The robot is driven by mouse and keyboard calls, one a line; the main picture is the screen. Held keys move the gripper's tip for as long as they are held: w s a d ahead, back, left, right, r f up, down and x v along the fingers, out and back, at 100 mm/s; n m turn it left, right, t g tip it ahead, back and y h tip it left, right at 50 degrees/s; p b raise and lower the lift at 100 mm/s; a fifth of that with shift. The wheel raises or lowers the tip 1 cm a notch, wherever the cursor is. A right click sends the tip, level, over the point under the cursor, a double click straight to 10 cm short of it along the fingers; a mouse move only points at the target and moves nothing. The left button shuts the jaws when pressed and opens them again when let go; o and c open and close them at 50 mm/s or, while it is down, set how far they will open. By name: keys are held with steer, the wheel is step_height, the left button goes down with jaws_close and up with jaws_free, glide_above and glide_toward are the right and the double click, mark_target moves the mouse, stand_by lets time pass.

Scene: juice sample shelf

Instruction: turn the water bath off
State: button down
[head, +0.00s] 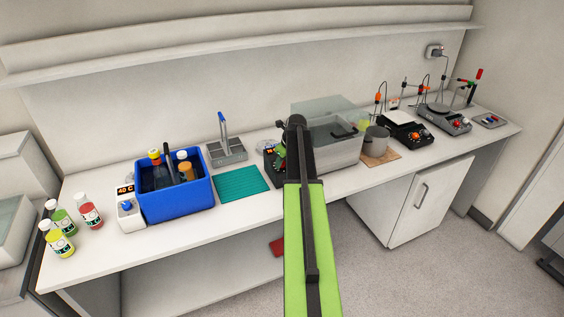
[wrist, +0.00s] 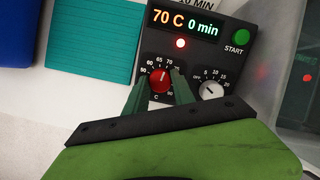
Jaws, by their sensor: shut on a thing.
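The control panel (wrist: 205,62) fills the middle of the wrist view. A white timer knob (wrist: 211,90) and a green START button (wrist: 242,36) are to the right. In the head view, my arm partly hides this panel (head: 270,158); the grey tank (head: 338,152) with a clear lid stands right of it.
A blue tub (head: 178,200) holding bottles stands left, beside a small white unit (head: 129,214) reading 40 C. A teal mat (head: 242,183) lies between tub and panel. Several bottles stand at the left end.

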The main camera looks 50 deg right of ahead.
steer(key=n, duration=0.4)
steer(key=shift+d+y, duration=0.1)
steer(key=shift+y, duration=0.2)
steer(key=n, duration=0.4)
steer(key=n+g+p, duration=0.1)
steer(key=n, duration=0.3)
steer(key=shift+w+r+n+y, duration=0.1)
steer(key=shift+n+y, duration=0.2)
steer(key=shift+y, duration=0.1)
steer(key=n, duration=0.3)
steer(key=shift+n, duration=0.3)
steer(key=n+g, duration=0.1)
steer(key=n, duration=0.5)
steer(key=shift+w+p, duration=0.1)
steer(key=shift+p, duration=0.2)
steer(key=n, duration=0.3)
steer(key=n+g, duration=0.1)
steer(key=n, duration=0.2)
steer(key=shift+h, duration=0.3)
steer(key=shift+n, duration=0.3)
